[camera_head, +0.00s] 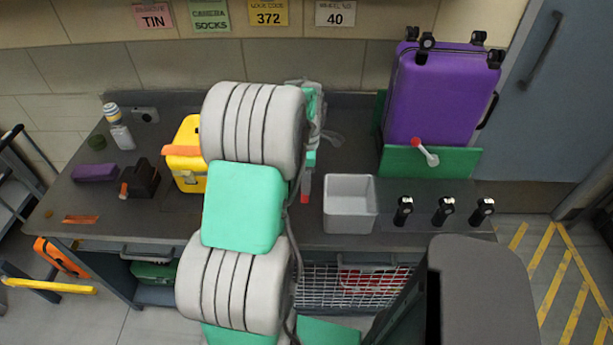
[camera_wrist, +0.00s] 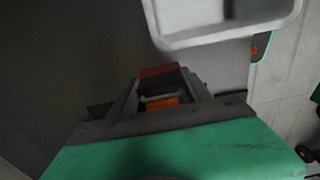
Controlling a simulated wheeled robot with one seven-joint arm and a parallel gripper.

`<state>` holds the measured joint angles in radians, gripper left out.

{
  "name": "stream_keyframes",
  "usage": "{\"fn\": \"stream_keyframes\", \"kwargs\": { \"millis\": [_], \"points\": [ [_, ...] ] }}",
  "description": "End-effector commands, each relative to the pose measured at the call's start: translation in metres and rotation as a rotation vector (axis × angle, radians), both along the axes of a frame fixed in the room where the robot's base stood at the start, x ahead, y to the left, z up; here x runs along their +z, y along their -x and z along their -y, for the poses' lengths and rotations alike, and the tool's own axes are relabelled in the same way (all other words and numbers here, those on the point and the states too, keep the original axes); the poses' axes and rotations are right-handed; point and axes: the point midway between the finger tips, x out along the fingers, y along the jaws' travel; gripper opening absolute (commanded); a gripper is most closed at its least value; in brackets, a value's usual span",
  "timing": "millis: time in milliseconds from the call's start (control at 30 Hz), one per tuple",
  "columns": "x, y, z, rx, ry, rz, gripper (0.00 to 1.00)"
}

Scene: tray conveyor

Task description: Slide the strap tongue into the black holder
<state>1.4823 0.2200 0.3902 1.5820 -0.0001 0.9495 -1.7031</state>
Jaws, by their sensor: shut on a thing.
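My gripper (camera_head: 306,182) points down over the middle of the table, just left of the grey bin. In the wrist view its dark jaws (camera_wrist: 163,92) are shut on a small red-orange piece (camera_wrist: 163,101), mostly hidden by the fingers. A red end (camera_head: 304,199) shows at the fingertips in the head view. I cannot tell how much of the strap tongue this is. A black holder-like block (camera_head: 143,180) stands on the left part of the table, apart from my gripper, with a small orange piece (camera_head: 123,190) at its left side.
The grey bin (camera_head: 350,228) stands close right of my gripper. A yellow case (camera_head: 188,180) is behind my arm. A purple suitcase (camera_head: 440,95) stands at the back right by a green board. Black wheel pieces (camera_head: 445,210) line the front right. An orange strip (camera_head: 81,219) lies front left.

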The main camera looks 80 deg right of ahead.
Motion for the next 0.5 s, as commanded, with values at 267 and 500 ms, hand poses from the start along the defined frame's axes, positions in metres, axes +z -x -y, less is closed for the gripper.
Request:
{"fn": "stream_keyframes", "kwargs": {
  "millis": [267,500],
  "points": [
    [0.0005,0.0,0.0003,0.0,0.001,0.0,0.14],
    [0.0061,0.0,0.0004,0.0,0.001,0.0,0.14]
  ]
}}
